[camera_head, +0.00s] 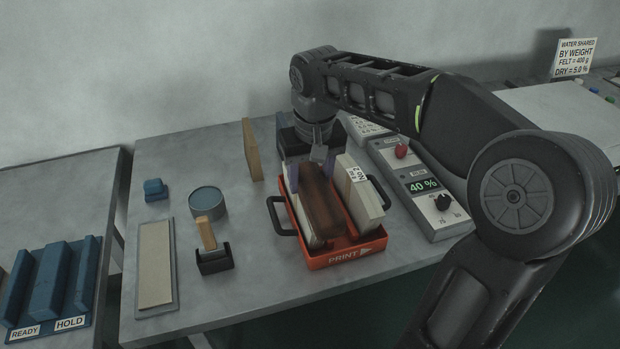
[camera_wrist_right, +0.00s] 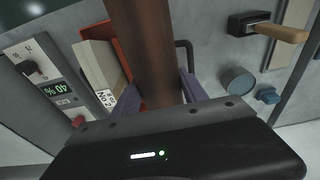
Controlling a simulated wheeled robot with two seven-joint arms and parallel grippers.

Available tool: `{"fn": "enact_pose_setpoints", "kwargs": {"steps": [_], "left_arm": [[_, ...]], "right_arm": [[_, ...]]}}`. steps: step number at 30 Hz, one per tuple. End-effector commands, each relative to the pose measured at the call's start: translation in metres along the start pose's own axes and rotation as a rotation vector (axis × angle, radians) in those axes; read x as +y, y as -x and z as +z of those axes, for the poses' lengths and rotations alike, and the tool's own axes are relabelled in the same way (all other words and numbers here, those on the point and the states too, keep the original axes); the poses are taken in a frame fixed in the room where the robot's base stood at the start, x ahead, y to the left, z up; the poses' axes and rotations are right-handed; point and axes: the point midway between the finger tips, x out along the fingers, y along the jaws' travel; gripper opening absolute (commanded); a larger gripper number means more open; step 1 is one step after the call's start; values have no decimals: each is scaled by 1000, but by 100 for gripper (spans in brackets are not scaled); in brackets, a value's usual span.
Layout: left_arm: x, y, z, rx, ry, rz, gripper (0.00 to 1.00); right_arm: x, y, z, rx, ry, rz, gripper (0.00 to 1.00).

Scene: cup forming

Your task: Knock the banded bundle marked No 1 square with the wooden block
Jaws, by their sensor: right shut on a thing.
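My right gripper (camera_head: 319,160) is shut on a dark brown wooden block (camera_head: 321,205), its purple fingers on either side. The block also shows in the right wrist view (camera_wrist_right: 153,45), running away from the gripper. The block is in or just over the red PRINT tray (camera_head: 346,254), between pale stacks. The right-hand stack (camera_head: 358,196) carries a tag that appears to read No 2. A pale stack (camera_head: 303,216) at the left of the block is mostly hidden; no No 1 tag is readable. I cannot tell whether the block touches either stack. My left gripper is not in view.
A control box (camera_head: 420,190) reading 40 % stands right of the tray. Left are a round blue-grey tin (camera_head: 208,202), a wood-handled tool in a black holder (camera_head: 214,262), a pale pad (camera_head: 155,265) and an upright wooden board (camera_head: 251,150). Blue READY/HOLD rack (camera_head: 50,285) stands far left.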

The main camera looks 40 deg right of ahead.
Motion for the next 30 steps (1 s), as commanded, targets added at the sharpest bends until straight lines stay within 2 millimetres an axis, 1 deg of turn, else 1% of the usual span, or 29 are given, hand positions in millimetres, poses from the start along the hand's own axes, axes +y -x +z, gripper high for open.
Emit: {"fn": "enact_pose_setpoints", "kwargs": {"steps": [1,2,17,20,30], "left_arm": [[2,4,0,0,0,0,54],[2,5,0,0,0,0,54],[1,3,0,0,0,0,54],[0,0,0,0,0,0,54],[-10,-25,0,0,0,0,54]], "right_arm": [[0,6,-1,3,0,0,0],[0,7,-2,3,0,-1,0],[0,5,-1,3,0,-1,0],[0,0,0,2,1,0,0],[0,-35,5,3,1,-1,0]]}}
